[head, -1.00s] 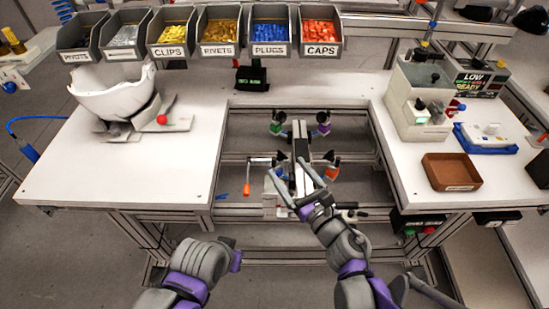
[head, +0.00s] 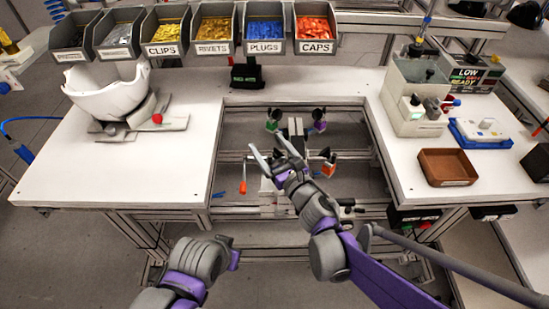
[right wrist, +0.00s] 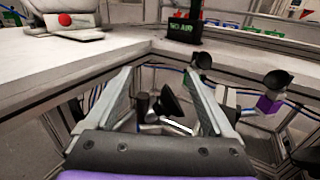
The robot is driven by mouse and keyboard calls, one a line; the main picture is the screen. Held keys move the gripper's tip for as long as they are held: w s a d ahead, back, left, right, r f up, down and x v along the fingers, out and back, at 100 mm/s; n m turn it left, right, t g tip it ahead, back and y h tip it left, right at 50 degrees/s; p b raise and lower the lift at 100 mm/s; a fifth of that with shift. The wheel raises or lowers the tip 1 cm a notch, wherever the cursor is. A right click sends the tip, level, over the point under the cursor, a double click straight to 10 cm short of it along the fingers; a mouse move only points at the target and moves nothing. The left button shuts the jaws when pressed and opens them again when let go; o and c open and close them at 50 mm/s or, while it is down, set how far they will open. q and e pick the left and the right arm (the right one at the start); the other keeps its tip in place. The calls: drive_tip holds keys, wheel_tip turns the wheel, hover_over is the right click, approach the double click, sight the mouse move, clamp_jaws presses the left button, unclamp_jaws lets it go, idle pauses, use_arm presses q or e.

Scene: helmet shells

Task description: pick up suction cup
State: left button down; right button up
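Several black suction cups stand on a fixture in the table's cut-out. In the head view, one has a green block (head: 272,125), one a purple block (head: 319,126) and one an orange block (head: 329,169). My right gripper (head: 267,142) is open and empty over the fixture's left side. In the right wrist view, a dark cup (right wrist: 175,98) shows between the spread fingers (right wrist: 157,82), beyond them and apart. The cup with the purple block (right wrist: 277,80) is to the right there. My left forearm shows at the bottom of the head view; its fingers do not show.
A white helmet shell (head: 108,95) sits on a stand on the left tabletop (head: 75,165). Labelled bins (head: 265,30) line the back. A brown tray (head: 446,166) and a grey machine (head: 418,95) stand on the right. The table edge borders the cut-out.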

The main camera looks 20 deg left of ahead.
clamp_jaws()
